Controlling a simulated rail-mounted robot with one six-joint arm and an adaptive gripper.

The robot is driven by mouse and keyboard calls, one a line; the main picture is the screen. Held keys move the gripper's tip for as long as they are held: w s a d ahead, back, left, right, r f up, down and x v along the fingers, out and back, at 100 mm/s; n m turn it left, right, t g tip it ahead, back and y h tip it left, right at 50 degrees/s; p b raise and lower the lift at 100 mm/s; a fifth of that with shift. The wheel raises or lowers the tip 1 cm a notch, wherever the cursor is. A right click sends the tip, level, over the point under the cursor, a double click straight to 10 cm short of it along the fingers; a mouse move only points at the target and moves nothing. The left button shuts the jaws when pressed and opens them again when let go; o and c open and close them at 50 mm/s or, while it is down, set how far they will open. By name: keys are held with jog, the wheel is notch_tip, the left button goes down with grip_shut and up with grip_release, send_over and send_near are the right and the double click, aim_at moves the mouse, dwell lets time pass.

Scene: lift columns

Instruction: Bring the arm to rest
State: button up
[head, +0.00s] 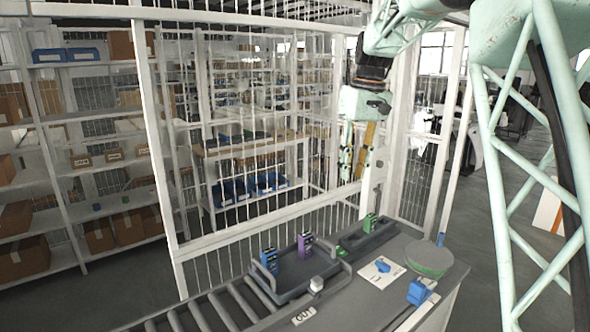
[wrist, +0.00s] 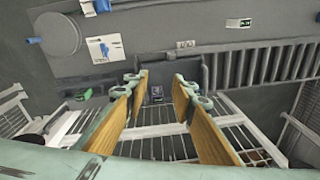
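My gripper (head: 357,165) hangs in the upper right of the head view, pointing down, above and behind the grey worktop with the trays. In the wrist view my gripper (wrist: 162,80) shows two fingers with yellow-brown pads standing well apart. Nothing is held between them. A small dark thing (wrist: 157,94) shows in the gap, farther off; I cannot tell what it is. My arm comes in from the upper right of the head view.
A dark tray (head: 290,278) holds a blue block (head: 269,262) and a purple block (head: 305,244). Wire fencing stands behind.

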jog(key=s+d+r+m+t+b, duration=0.1)
jog(key=s+r+b, duration=0.1)
jog(key=s, duration=1.3)
jog(key=s+d+r+m+t+b, duration=0.1)
jog(key=s+r, duration=0.2)
jog(key=s, duration=1.1)
jog(key=s+f+m+b, duration=0.1)
jog(key=s+f, duration=0.3)
jog(key=s, duration=0.5)
jog(key=s+d+f+t+b, duration=0.1)
jog(key=s+f, duration=0.3)
jog(key=s, duration=0.6)
jog(key=s+d+f+m+h+b, duration=0.1)
jog(key=s+f, duration=0.4)
jog(key=s, duration=0.4)
jog(key=shift+s+m+b, duration=0.25)
jog(key=shift+m+b, duration=0.05)
jog(key=shift+b, duration=0.05)
